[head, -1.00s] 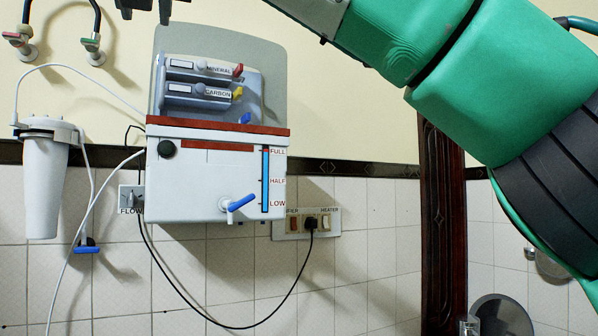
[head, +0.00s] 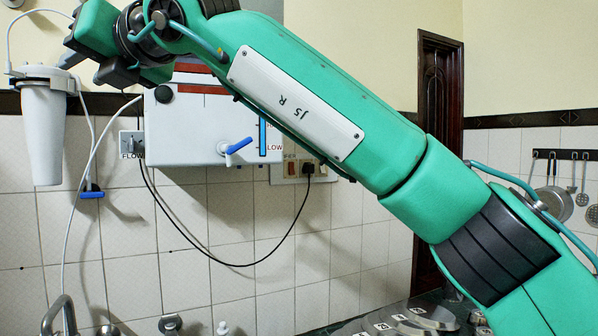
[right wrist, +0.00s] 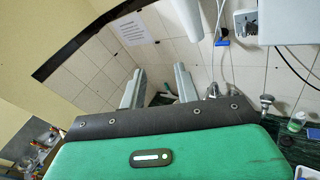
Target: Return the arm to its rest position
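My right arm (head: 400,170) reaches from the lower right to the upper left of the head view. Its gripper (head: 88,66) is near the top of the white filter cylinder (head: 42,135); I cannot tell whether they touch. In the right wrist view, the two fingers of the right gripper (right wrist: 157,84) stand apart with nothing held between them. The arm covers the upper part of the water purifier (head: 190,140), whose blue tap (head: 239,145) and level gauge still show. My left gripper is not in view.
A black plug (head: 308,168) sits in the wall socket. A metal faucet (head: 60,312) stands at the lower left. Utensils hang on a rack (head: 562,155) at the right.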

